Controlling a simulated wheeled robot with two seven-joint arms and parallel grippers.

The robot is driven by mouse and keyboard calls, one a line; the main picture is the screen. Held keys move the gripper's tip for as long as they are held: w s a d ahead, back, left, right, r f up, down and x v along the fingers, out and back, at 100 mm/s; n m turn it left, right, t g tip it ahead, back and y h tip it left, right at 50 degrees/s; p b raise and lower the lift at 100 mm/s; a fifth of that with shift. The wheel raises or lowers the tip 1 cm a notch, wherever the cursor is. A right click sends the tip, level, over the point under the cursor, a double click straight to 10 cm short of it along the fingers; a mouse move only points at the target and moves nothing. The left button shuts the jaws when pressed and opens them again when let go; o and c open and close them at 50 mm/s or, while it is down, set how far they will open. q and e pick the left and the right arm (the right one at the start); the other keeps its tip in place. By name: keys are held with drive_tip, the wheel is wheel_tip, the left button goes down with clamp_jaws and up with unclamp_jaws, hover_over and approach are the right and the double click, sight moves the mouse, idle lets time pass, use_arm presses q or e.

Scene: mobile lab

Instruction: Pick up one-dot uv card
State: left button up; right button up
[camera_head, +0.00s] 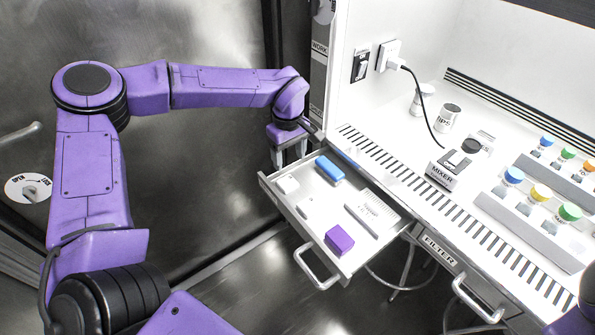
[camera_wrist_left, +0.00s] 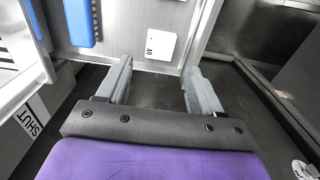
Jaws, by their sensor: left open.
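A small white square card (camera_head: 288,184) lies in the left corner of the open drawer (camera_head: 352,266). It also shows in the left wrist view as a white card (camera_wrist_left: 160,44) with a small dark mark; I cannot make out a dot count. My left gripper (camera_head: 291,158) points down at the drawer's back-left edge, near the card. In the left wrist view its two fingers (camera_wrist_left: 160,88) are spread with nothing between them, and the card lies beyond the fingertips. My right gripper is not in view.
The drawer also holds a blue block (camera_head: 329,169), a purple block (camera_head: 339,240), a white grid-like piece (camera_head: 378,207) and small white items. The counter bears a mixer (camera_head: 444,177) and racks of colour-capped bottles (camera_head: 540,192). Open floor lies left of the drawer.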

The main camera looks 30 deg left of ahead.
sight(290, 185)
use_arm(q)
wheel_tip(290, 185, down, 10)
drive_tip(key=shift+s+d+f+p, duration=0.1)
drive_tip(key=shift+s+f+p, duration=0.05)
drive_tip(key=shift+p, duration=0.35)
drive_tip(key=c, duration=0.8)
